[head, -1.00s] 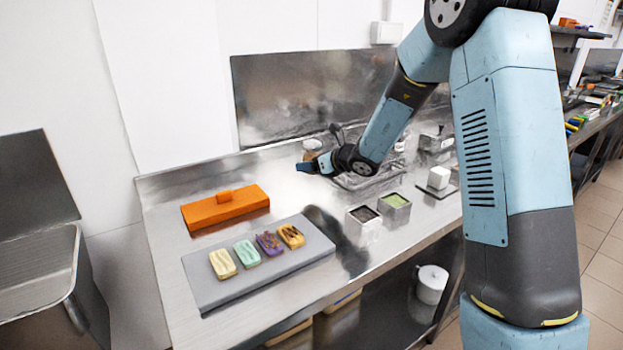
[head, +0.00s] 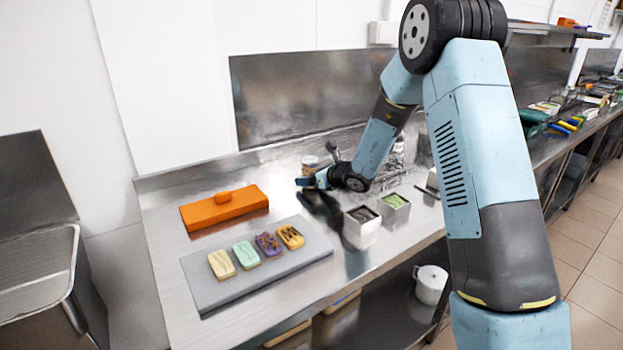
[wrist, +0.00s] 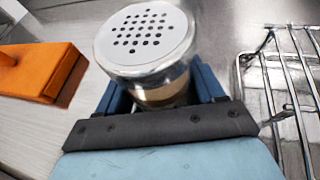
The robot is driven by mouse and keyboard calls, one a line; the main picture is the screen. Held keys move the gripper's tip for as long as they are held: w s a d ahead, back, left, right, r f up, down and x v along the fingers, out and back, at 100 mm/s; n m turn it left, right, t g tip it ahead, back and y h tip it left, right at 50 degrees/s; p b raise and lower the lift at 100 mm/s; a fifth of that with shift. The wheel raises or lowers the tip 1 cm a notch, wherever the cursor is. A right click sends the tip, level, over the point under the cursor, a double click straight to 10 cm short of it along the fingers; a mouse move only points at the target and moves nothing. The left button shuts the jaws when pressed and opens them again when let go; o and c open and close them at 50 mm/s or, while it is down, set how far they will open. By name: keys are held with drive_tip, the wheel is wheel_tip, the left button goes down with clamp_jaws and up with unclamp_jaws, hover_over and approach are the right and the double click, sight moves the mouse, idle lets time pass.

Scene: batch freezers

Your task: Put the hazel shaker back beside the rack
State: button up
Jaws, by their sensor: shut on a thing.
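The hazel shaker (wrist: 150,40) stands upright between my fingers in the wrist view, with a pale perforated lid and a clear body with brown contents. My gripper (wrist: 160,95) is shut on it. In the head view the shaker (head: 309,163) shows just behind my gripper (head: 308,182), low over the counter. I cannot tell whether its base touches the steel. The wire rack (wrist: 288,112) lies to the right of the shaker in the wrist view, with a gap between them. In the head view my arm hides most of the rack.
An orange block with a knob (head: 225,207) lies to the left on the counter. In front is a grey board (head: 215,290) with several coloured bars. Two square metal tins (head: 361,228) stand to the right, near my forearm. Bare steel lies between the orange block and my gripper.

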drive_tip(key=o, duration=1.1)
drive_tip(key=v, duration=1.2)
drive_tip(key=shift+r, duration=0.1)
